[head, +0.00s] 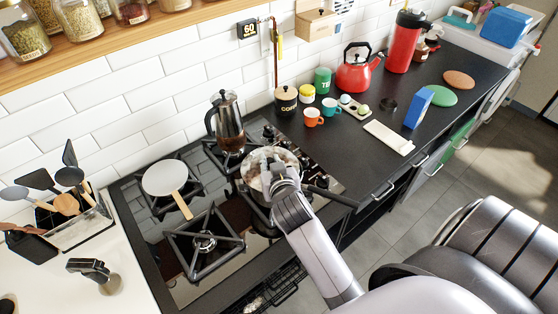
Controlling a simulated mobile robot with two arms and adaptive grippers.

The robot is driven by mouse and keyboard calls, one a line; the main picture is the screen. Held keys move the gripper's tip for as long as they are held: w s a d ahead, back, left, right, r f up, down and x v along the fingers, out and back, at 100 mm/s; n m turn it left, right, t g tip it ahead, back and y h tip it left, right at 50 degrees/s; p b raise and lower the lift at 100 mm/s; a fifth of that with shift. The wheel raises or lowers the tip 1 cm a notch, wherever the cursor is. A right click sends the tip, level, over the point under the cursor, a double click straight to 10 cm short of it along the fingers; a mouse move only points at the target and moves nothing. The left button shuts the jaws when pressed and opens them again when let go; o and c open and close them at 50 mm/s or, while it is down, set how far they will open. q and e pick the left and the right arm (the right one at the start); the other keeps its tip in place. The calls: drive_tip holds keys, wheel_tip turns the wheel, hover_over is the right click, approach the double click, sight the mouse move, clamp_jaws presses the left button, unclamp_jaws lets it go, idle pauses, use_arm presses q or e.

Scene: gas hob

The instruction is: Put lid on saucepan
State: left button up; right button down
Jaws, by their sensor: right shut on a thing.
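The saucepan (255,186) is metallic with a long dark handle (334,197) pointing right, and it stands on the right side of the gas hob. My right gripper (268,164) is directly over it, shut on the lid (285,156). The lid is pale and shiny and lies at the pan's top. My gripper and wrist cover much of both, so I cannot tell whether the lid is fully seated on the rim. My left gripper is not in view.
A white pan (164,176) with a wooden handle sits on the left rear burner. A glass coffee pot (229,125) stands behind the saucepan. The front-left burner (204,242) is empty. Cups, a canister (286,101) and a red kettle (356,72) stand to the right.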

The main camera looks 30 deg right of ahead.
drive_tip(key=shift+w+a, duration=0.1)
drive_tip(key=shift+w, duration=0.1)
drive_tip(key=shift+f, duration=0.1)
drive_tip(key=shift+s+d, duration=0.1)
drive_tip(key=shift+d, duration=0.2)
drive_tip(key=shift+s, duration=0.15)
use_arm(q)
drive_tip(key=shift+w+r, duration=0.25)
use_arm(e)
drive_tip(key=shift+d, duration=0.1)
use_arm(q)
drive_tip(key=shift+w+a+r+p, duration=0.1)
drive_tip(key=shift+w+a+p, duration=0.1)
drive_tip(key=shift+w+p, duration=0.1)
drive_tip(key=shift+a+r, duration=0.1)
use_arm(e)
drive_tip(key=shift+s+d+f, duration=0.15)
use_arm(q)
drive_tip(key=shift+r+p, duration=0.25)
drive_tip(key=shift+p, duration=0.1)
use_arm(e)
drive_tip(key=shift+s, duration=0.1)
idle(0.6)
